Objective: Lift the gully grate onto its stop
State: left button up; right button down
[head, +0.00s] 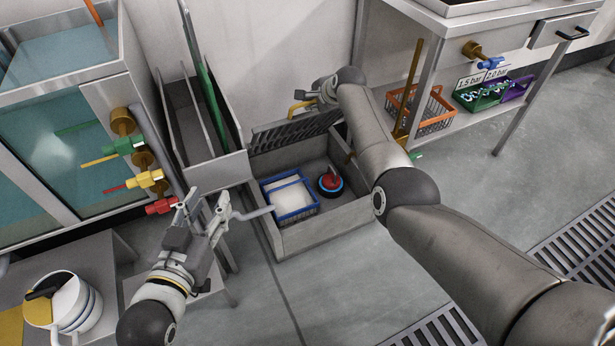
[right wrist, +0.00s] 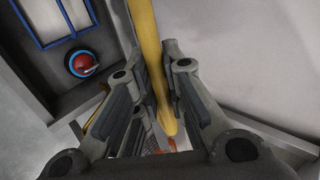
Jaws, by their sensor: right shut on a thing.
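The gully grate (head: 292,131), dark and slatted, stands tilted up at the back of the open grey gully box (head: 318,228). My right gripper (head: 314,97) is at the grate's upper edge, partly hidden by its own wrist. In the right wrist view its fingers (right wrist: 158,105) are shut on a yellow bar (right wrist: 151,50), which looks like the grate's handle (head: 298,106). I cannot make out the stop. My left gripper (head: 205,208) is open and empty, left of the gully box.
A blue wire basket (head: 290,214) with white contents and a round red-and-blue fitting (head: 330,184) sit inside the gully. Coloured valves (head: 146,180) line the tank at left. An orange basket (head: 432,122) stands on the shelf at right. Floor in front is clear.

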pick_arm(q)
notch_tip(320, 180, up, 7)
jog(key=d+t+h+b, duration=0.1)
jog(key=t, duration=0.3)
jog(key=shift+w+f, duration=0.15)
jog(key=shift+w, duration=0.2)
pick_arm(e)
jog(key=shift+w+a+r, duration=0.25)
jog(key=shift+w+r, duration=0.15)
jog(key=shift+w, duration=0.05)
